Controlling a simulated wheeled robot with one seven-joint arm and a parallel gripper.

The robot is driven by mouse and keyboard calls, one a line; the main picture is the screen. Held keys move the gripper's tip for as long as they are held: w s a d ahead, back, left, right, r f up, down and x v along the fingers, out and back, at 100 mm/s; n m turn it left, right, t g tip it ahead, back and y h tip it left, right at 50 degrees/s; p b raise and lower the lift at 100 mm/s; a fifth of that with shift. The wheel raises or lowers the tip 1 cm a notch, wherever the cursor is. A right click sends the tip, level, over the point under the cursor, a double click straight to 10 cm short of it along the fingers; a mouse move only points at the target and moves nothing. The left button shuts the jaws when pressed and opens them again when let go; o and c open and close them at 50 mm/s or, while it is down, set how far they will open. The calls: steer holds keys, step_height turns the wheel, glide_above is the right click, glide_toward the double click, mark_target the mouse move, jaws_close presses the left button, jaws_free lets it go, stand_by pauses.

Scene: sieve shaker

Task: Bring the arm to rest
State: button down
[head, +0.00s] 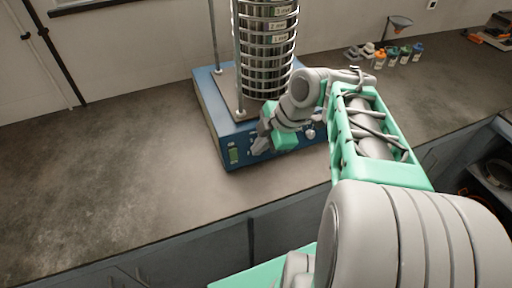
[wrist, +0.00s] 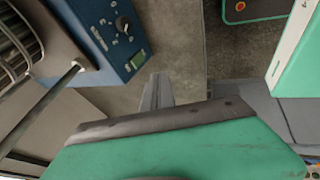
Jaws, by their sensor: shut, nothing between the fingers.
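My gripper (head: 262,146) is in front of the blue base of the sieve shaker (head: 207,100), near its front panel and small green display. The fingers (wrist: 158,92) show together in the wrist view, shut and empty, over the bench's front edge. My arm is bent, reaching from the lower right toward the shaker. A stack of metal sieves (head: 265,50) stands upright on the base between metal rods. The wrist view shows the shaker's panel (wrist: 115,38) with a dark knob at upper left. Part of the base is hidden behind my arm.
The bench top (head: 100,165) is clear to the left of the shaker. Several small bottles (head: 392,58) and a funnel (head: 398,24) are at the back right. Cabinets (head: 170,250) run below the bench edge. An open shelf (head: 490,165) is at the far right.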

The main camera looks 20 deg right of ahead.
steer(key=s+d+f+m+g+h, duration=0.1)
steer(key=s+d+f+m+h, duration=0.2)
steer(key=m, duration=0.8)
steer(key=s+d+f+m+g, duration=0.1)
steer(key=s+d+f+m, duration=0.25)
steer(key=m, duration=0.65)
steer(key=a+r+n+t, duration=0.1)
steer(key=a+r+n, duration=0.2)
steer(key=a, duration=0.7)
steer(key=shift+a+r+n+h, duration=0.15)
steer(key=shift+a+n+h, duration=0.15)
steer(key=shift+s, duration=0.1)
